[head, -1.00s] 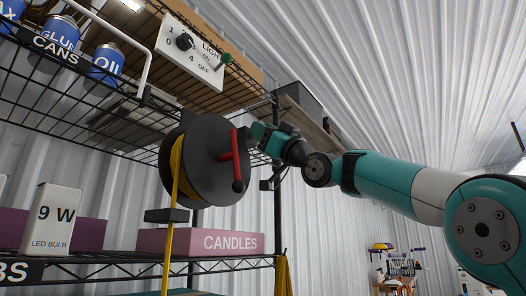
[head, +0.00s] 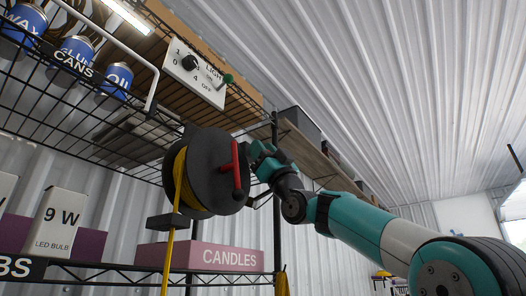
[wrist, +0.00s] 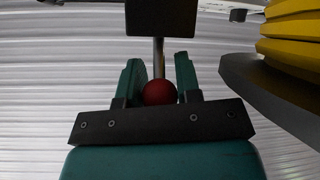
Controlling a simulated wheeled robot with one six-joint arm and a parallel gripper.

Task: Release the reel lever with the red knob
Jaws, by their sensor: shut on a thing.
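In the wrist view the red knob (wrist: 159,92) sits between the two teal fingers of my gripper (wrist: 159,82). The gripper is shut on it. A thin metal rod, the lever (wrist: 158,52), runs from the knob to a dark block (wrist: 161,17). In the head view my gripper (head: 258,152) is just right of the black reel (head: 213,150), which carries yellow cord. The knob is hidden there. A red crank arm (head: 236,165) with a dark end is on the reel's face, apart from the gripper's hold.
Wire shelving holds blue cans (head: 76,55), a light switch panel (head: 194,72) with a green-knobbed lever (head: 226,80), a bulb box (head: 60,220) and a pink candles box (head: 205,256). In the wrist view the reel's rim (wrist: 270,100) is close on the right.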

